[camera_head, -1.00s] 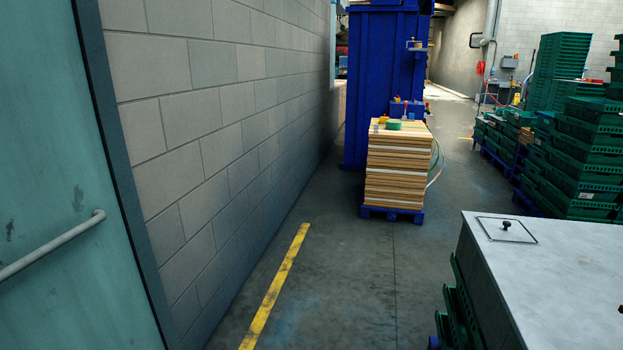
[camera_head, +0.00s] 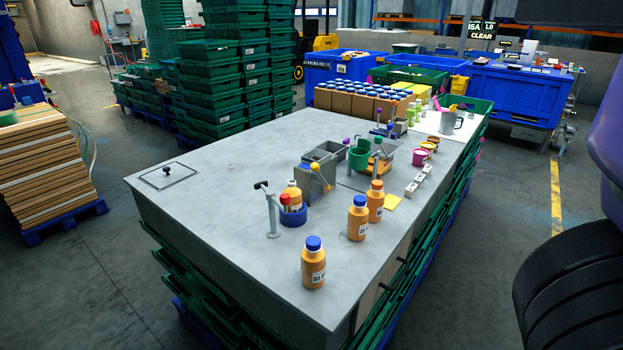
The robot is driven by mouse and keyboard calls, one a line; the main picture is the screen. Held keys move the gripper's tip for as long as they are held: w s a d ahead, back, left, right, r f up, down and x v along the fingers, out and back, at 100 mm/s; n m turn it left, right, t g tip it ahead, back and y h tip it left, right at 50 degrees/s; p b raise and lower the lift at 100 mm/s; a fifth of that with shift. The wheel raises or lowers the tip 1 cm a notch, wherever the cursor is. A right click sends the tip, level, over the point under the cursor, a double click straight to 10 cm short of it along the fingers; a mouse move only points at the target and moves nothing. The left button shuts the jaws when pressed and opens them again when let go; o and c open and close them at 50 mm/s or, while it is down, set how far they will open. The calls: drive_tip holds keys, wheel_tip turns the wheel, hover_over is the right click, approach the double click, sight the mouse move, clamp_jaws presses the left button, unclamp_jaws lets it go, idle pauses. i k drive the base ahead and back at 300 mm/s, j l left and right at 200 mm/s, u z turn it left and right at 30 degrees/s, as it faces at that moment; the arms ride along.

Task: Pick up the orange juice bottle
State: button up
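Several orange bottles stand upright on the grey metal table (camera_head: 220,190). The nearest orange bottle (camera_head: 313,266) has a blue cap and a white label and stands near the table's front edge. A second blue-capped orange bottle (camera_head: 357,220) stands behind it to the right. Beside that is an orange bottle with an orange cap (camera_head: 375,204). My gripper is not in view, so I see nothing held.
Boxes of blue-capped bottles (camera_head: 345,104) are at the far end. Green crates (camera_head: 225,85) stack behind left. Open floor (camera_head: 80,265) lies left. A large dark ribbed shape fills the lower right.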

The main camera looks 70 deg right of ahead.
sight(293, 189)
drive_tip(key=z, duration=1.75)
drive_tip(key=j+z, duration=0.1)
drive_tip(key=j, duration=0.35)
